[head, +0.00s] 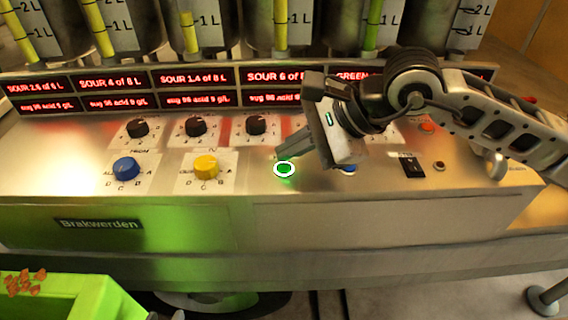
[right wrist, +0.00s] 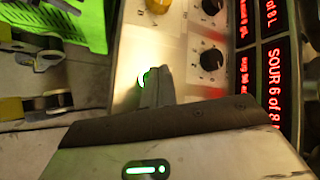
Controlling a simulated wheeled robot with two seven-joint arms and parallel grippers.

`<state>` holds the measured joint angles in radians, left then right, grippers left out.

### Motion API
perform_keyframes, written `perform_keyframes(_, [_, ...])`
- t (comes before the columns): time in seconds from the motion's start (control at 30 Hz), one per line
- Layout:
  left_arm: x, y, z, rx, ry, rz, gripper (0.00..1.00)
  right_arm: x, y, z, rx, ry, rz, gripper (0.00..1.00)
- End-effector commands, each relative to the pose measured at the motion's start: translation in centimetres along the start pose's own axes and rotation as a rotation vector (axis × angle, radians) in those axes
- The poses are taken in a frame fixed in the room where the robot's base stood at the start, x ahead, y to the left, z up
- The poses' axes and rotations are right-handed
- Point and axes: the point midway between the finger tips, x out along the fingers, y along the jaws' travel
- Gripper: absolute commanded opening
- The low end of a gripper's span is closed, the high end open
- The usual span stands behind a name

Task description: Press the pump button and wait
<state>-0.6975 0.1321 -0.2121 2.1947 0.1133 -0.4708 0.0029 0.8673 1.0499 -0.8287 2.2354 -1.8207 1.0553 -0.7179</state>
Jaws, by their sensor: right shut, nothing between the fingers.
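The pump button appears to be the round green-lit button with a white ring (head: 284,169) on the sloping metal panel. It also shows as a green glow, partly hidden by a finger, in the right wrist view (right wrist: 146,77). My right gripper (head: 281,154) is shut and empty, with its fingertips at the button's far edge. In the right wrist view its fingers (right wrist: 160,76) overlap the button. I cannot tell whether they touch it. My left gripper is not clearly visible.
Black knobs (head: 196,126), a blue knob (head: 125,168) and a yellow knob (head: 206,167) stand left of the button. A black switch (head: 411,166) is to the right. Red displays (head: 195,78) and tanks line the back. A green crate (head: 80,297) is at the front left.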

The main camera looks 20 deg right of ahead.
Motion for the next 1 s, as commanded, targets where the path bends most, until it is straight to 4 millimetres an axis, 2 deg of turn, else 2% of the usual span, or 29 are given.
perform_keyframes(0.5, [-1.4,0.4,-2.2,0.000,0.000,0.000,0.36,-3.3,-2.4,2.4,-0.001,-0.001,-0.001,0.00])
perform_keyframes(1.0, [-1.3,0.4,-2.2,0.000,0.000,0.000,0.36,-3.4,-2.5,2.5,0.000,-0.001,0.000,0.00])
